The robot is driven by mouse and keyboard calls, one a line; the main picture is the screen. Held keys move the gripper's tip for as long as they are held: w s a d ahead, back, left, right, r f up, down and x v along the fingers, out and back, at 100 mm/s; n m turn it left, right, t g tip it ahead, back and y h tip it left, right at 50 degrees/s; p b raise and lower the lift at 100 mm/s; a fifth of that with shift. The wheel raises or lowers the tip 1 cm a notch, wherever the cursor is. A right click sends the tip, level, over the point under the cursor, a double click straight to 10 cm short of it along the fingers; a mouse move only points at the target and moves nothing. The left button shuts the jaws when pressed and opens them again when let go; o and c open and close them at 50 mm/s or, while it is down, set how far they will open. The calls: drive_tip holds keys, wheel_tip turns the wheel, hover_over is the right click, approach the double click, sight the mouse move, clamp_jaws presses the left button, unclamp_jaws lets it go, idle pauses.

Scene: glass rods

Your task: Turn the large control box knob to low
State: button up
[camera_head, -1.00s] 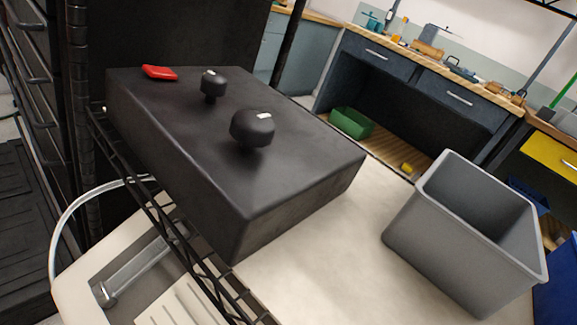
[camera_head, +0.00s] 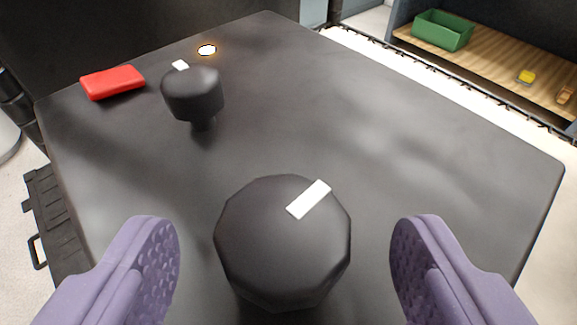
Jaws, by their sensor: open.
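The large knob (camera_head: 275,250) is black and faceted, with a white mark (camera_head: 308,199) near its upper right edge. It stands on the black control box (camera_head: 400,140). My gripper (camera_head: 285,255) is open, with one purple finger on each side of the large knob. Clear gaps show between the knob and both fingers, and nothing is held. A smaller black knob (camera_head: 193,94) with a white mark stands farther back on the left. A red switch (camera_head: 113,82) is at the back left of the box. A glowing round light (camera_head: 207,50) is near the back edge.
A dark wall rises behind the box on the left. A green bin (camera_head: 442,30) and a small yellow object (camera_head: 526,77) sit on a wooden shelf (camera_head: 490,65) beyond the box at the upper right. The box top right of the knobs is clear.

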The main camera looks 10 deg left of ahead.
drive_tip(key=shift+x, duration=0.85)
drive_tip(key=c, duration=1)
drive_tip(key=shift+c, duration=0.2)
